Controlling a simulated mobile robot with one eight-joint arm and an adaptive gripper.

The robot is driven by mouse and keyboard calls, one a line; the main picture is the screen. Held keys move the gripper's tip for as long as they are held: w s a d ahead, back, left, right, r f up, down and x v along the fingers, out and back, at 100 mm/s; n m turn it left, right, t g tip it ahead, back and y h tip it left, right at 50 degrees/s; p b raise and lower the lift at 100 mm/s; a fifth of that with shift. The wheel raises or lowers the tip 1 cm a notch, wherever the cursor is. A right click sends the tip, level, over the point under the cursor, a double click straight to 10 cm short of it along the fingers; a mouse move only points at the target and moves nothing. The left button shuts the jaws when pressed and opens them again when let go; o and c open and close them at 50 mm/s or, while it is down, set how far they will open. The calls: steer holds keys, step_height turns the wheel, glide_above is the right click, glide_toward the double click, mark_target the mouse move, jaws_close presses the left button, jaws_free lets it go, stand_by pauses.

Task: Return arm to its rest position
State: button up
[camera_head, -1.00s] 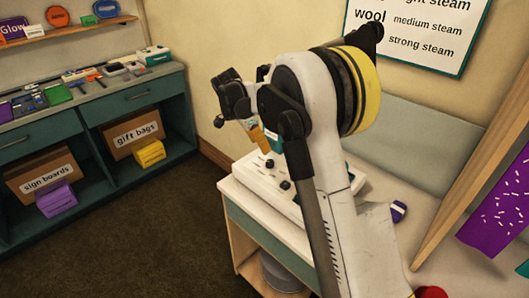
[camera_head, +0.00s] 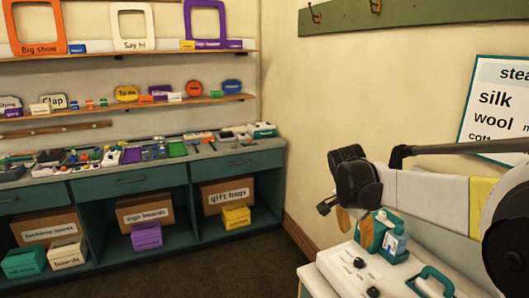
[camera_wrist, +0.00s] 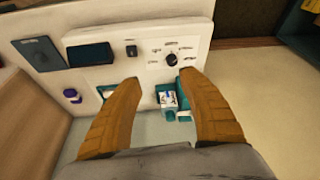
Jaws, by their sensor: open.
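My gripper (camera_head: 354,226) is at the right in the head view, with its orange-brown fingers pointing down above a white machine. In the wrist view, the two fingers (camera_wrist: 160,82) are spread apart with nothing held between them. The white machine (camera_head: 345,264) has dark knobs on its top. It also fills the top of the wrist view (camera_wrist: 135,22), with a dial and dark panels. A teal and white device (camera_head: 396,243) stands beside the fingers in the head view; whether they touch is unclear. It appears between the fingers in the wrist view (camera_wrist: 168,99).
A long teal counter (camera_head: 130,188) with several small items on top runs along the left. Labelled boxes (camera_head: 146,211) sit below it. Shelves (camera_head: 150,104) with signs hang above. A steam chart (camera_head: 497,115) is on the right wall. Bare floor (camera_head: 248,262) lies between counter and machine.

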steer(key=s+a+n+t+y, duration=0.1)
steer(key=s+n, duration=0.5)
steer(key=s, duration=0.6)
steer(key=s+a+n+t+y, duration=0.2)
steer(key=s+a+n+t, duration=0.2)
steer(key=s, duration=0.9)
steer(key=shift+s+a+f+n, duration=0.15)
steer(key=shift+s+a+n, duration=0.05)
steer(key=shift+a+n, duration=0.9)
